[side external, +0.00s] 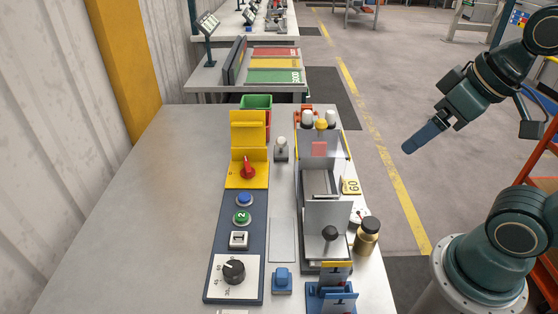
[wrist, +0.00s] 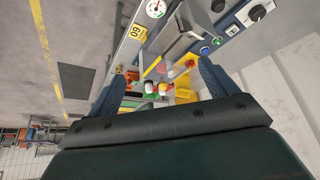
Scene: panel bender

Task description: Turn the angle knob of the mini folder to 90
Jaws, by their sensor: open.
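The black angle knob (side external: 234,271) sits on a white dial plate (side external: 250,291) with printed numbers, at the near end of the dark blue control panel (side external: 226,256). Its pale mark seems to point left; the exact number is too small to read. The knob also shows in the wrist view (wrist: 258,13) at the top right. The mini folder (side external: 327,215), a grey metal machine, stands right of the panel. My gripper (side external: 408,147) is raised off the bench's right side, far from the knob. In the wrist view its fingers (wrist: 160,88) are apart with nothing between them.
A red knob (side external: 248,168) on a yellow plate, blue and green buttons (side external: 243,217) and a switch (side external: 239,239) share the panel. A brass jar (side external: 367,236), gauge and yellow 60 tag (side external: 351,186) stand along the right edge. The bench's left side (side external: 150,220) is clear.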

